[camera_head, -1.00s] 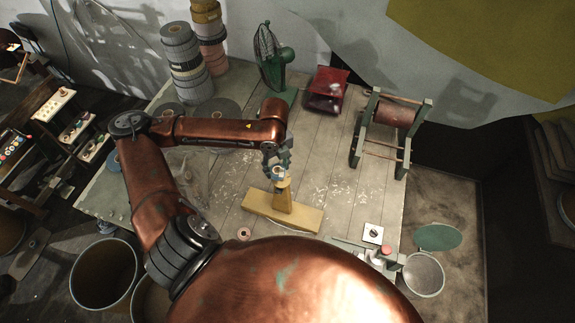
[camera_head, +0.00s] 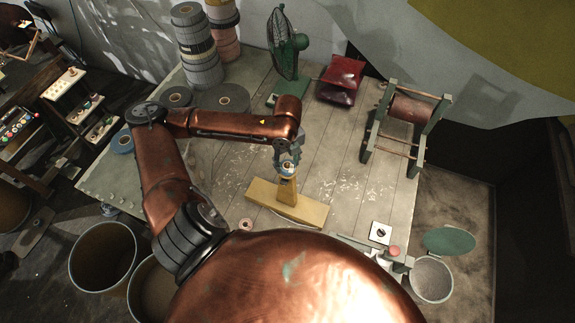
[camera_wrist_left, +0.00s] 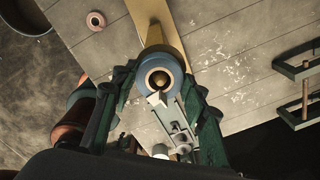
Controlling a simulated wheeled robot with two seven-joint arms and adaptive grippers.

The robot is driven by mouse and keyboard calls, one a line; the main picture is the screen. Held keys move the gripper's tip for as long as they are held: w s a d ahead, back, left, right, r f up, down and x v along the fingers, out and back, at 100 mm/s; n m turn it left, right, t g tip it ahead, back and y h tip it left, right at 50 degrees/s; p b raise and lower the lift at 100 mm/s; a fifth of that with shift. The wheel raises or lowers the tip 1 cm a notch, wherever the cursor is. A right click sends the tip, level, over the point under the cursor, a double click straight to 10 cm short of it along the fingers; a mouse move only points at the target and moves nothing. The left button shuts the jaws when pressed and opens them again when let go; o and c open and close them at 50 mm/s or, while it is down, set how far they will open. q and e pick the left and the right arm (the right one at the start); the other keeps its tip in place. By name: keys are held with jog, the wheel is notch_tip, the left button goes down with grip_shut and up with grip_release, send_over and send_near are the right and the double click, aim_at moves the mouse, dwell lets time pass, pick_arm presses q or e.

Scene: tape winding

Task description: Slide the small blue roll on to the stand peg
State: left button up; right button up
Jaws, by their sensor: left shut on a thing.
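The small blue roll (camera_head: 288,168) has a white core and is held in my left gripper (camera_head: 287,161), which is shut on it. It also shows in the left wrist view (camera_wrist_left: 174,69), between the two green fingers of the gripper (camera_wrist_left: 162,92). The yellow stand (camera_head: 262,194) lies on the table, with its upright post right under the roll. In the left wrist view a brass-coloured round tip, apparently the stand peg (camera_wrist_left: 160,80), shows inside the roll's hole. How far the roll sits down the peg I cannot tell. My right gripper is not in view.
A green fan (camera_head: 283,45), a red object (camera_head: 341,78) and a winding frame (camera_head: 408,107) stand at the back of the table. Stacked rolls (camera_head: 196,45) stand at the back left. A small pinkish ring (camera_head: 246,224) lies near the front edge. The table around the stand is mostly clear.

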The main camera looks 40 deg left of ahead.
pick_arm(q)
jog(key=o, duration=0.8)
jog(key=shift+w, duration=0.1)
jog(key=o, duration=0.4)
jog(key=shift+o, duration=0.8)
jog(key=shift+o, duration=1.4)
jog(key=shift+r+p, duration=2.45)
jog(key=shift+p, duration=0.6)
jog(key=shift+r+p, duration=0.35)
jog(key=shift+r, duration=0.65)
